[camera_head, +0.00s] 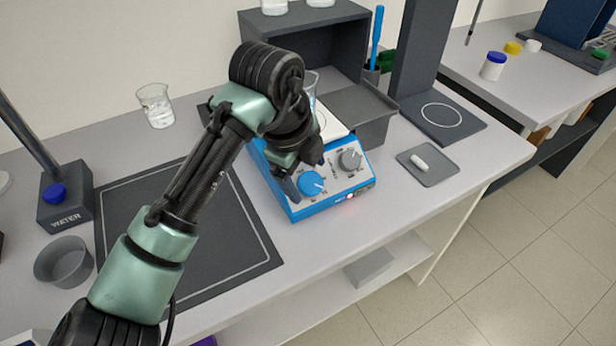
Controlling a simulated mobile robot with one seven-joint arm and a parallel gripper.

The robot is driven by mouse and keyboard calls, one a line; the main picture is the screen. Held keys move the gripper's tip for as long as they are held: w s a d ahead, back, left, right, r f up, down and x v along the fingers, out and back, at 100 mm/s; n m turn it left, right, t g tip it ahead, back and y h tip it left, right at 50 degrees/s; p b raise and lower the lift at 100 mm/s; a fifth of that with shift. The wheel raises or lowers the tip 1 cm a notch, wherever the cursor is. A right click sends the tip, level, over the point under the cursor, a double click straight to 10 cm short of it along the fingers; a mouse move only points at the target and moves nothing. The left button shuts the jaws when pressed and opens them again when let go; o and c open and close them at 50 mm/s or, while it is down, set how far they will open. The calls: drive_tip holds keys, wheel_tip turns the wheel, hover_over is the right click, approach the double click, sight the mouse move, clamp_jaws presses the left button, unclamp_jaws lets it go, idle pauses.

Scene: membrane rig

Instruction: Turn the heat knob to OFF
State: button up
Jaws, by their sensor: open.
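The blue hotplate stirrer (324,203) stands on the bench, with a sloped front panel bearing two knobs. The blue knob (312,183) is at the panel's left and the grey knob (350,160) at its right. Their labels are too small to read, so I cannot tell which is marked for heat or where either points. A small red light (350,196) glows on the front edge. My gripper (304,176) is open and empty, pointing down over the panel's left part, close to the blue knob. I cannot tell whether it touches. My arm hides part of the stirrer's top.
A dark mat (225,250) lies left of the stirrer. A grey box (368,116) stands close behind it. A small tray (428,164) with a white bar is at the right. A beaker (156,105) stands at the back left. The bench's front edge is near the stirrer.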

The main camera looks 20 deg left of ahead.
sight(310, 184)
drive_tip(key=shift+x, duration=1.15)
drive_tip(key=c, duration=1.4)
